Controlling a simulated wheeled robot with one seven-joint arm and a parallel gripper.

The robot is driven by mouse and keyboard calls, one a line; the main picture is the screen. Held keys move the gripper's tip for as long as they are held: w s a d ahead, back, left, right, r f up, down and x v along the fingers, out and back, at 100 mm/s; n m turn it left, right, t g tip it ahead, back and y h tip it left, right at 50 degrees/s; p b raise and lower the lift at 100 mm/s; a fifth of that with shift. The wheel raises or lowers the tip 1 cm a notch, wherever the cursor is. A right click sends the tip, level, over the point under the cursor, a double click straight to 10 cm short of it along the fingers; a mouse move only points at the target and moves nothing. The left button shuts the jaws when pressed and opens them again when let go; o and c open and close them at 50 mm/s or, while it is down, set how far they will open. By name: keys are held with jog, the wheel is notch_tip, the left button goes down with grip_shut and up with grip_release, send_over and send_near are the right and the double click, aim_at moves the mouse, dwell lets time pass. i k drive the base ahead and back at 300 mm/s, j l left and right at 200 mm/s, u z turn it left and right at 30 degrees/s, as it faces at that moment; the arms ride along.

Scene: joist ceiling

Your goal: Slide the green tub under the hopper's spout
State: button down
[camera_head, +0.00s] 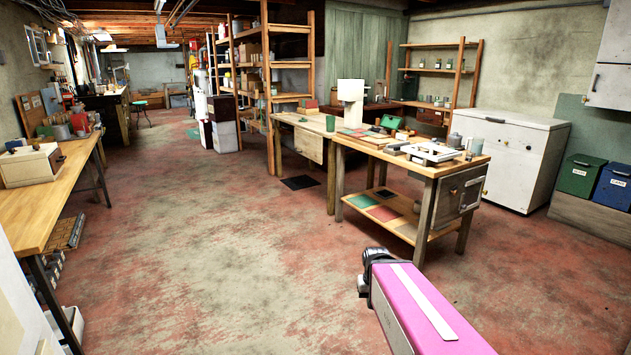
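A small green tub (330,123) stands upright on the far part of the wooden workbench in the middle of the room. Just right of it and apart from it stands a white upright unit that looks like the hopper (351,92). Its spout is too small to make out. A pink length of my arm with a white stripe and a dark end reaches in from the lower right, well short of the tub. No gripper fingers show.
The workbench (455,172) also holds a green box (391,122), a white device (432,153) and cups near its right end. A white chest (508,150) stands behind it. Another bench (45,205) lines the left. The floor between is mostly clear.

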aim_at(330, 120)
jog(key=i+u, duration=0.2)
jog(key=i, duration=1.6)
